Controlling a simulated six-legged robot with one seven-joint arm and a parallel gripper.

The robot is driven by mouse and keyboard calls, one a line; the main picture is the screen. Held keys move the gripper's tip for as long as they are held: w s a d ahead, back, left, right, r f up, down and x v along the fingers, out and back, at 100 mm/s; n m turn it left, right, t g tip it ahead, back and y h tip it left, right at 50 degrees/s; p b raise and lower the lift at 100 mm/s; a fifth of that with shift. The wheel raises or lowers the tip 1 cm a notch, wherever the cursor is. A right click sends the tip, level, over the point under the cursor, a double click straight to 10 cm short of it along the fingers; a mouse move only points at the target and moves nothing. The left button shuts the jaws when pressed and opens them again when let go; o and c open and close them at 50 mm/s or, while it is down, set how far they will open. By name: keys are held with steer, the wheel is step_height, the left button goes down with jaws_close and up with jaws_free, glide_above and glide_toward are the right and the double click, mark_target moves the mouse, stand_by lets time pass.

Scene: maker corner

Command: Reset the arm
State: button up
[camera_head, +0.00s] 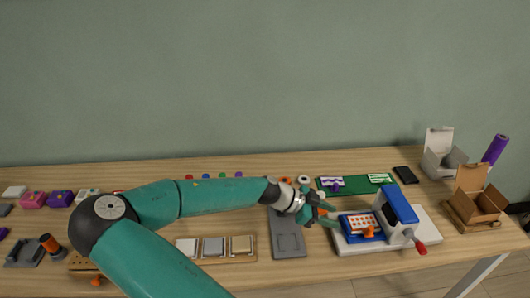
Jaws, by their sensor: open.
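My teal arm reaches from the bottom of the head view across the bench to the right. My gripper (331,216) is open, with its teal fingers apart, just left of the blue-and-white press. It is above or beside the left edge of the press's white base; the exact height cannot be told. I see nothing held between the fingers. A small orange part shows by the fingers, partly hidden. The press (399,207) has a red-tipped handle, and a blue tray with orange dots (362,223) sits on its base.
A grey plate (289,243) lies below my wrist. A wooden holder with square tiles (215,261) is left of it. A green mat (352,189) lies behind. A black slab (405,175), a white box (440,162) and a cardboard box (477,204) stand right. The wooden bench (130,177) is partly hidden by my arm.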

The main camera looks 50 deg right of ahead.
steer(key=w+a+f+n+t+y, duration=0.1)
steer(key=a+f, duration=0.1)
steer(key=a, duration=0.1)
steer(key=w+a+f+n+t+y, duration=0.1)
steer(key=a+f+n, duration=0.1)
steer(key=a, duration=0.1)
steer(key=w+a+f+n+t+y, duration=0.1)
steer(key=w+a+f+n+y, duration=0.1)
steer(key=a, duration=0.1)
steer(key=shift+a+f, duration=0.25)
steer(key=shift+f, duration=0.05)
steer(key=w+a+n, duration=0.1)
steer(key=w+a+n+t+y, duration=0.1)
steer(key=a, duration=0.1)
steer(key=w+a+n+t, duration=0.1)
steer(key=shift+a+y, duration=0.3)
steer(key=shift+a, duration=0.1)
steer(key=w+a+r+n+t+y, duration=0.1)
steer(key=w+a+r+n+t, duration=0.2)
steer(key=a+r+n, duration=0.4)
steer(key=w+a+r+n+t+y, duration=0.25)
steer(key=w+a+r+n, duration=0.2)
steer(key=a+r, duration=0.4)
steer(key=s+a+r+n+t+h, duration=0.1)
steer(key=s+a+r+n+t, duration=0.3)
steer(key=a+r+n, duration=0.4)
step_height(320, 180, up, 3)
steer(key=shift+s+a+f+t, duration=0.1)
steer(key=shift+s+a+t, duration=0.3)
steer(key=shift+s, duration=0.45)
